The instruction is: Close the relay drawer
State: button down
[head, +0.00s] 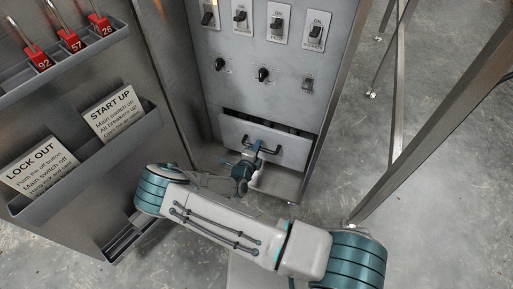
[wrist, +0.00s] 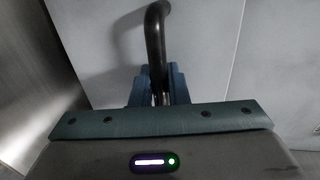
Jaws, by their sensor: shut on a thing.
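The relay drawer (head: 292,152) is in the lower part of the grey cabinet and stands partly out, with its dark inside showing above the front panel. Its black bar handle (head: 268,151) is on the front panel. My gripper (head: 251,155) is at the handle's left part. In the wrist view, the handle (wrist: 155,35) runs down between the fingers of my gripper (wrist: 158,88), which is shut on it. The pale drawer front (wrist: 208,45) fills the space behind. My fingers hide the handle's lower end there.
The cabinet panel (head: 285,92) above the drawer carries several switches and knobs. The open cabinet door (head: 165,90) at left holds red padlocks (head: 70,40) and two signs, START UP (head: 112,112) and LOCK OUT (head: 40,168). A metal frame (head: 425,135) stands at right on bare floor.

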jog(key=shift+w+d+r+p, duration=0.15)
jog(key=shift+w+d, duration=0.2)
jog(key=shift+w, duration=0.65)
jog(key=shift+w+d+f+p, duration=0.15)
jog(key=shift+w+d, duration=0.15)
jog(key=shift+w, duration=0.7)
jog(key=c, duration=1.5)
grip_release()
jog(key=shift+d, duration=0.1)
jog(key=p+v, duration=0.4)
jog(key=v, duration=0.9)
jog(key=shift+s+p, duration=0.4)
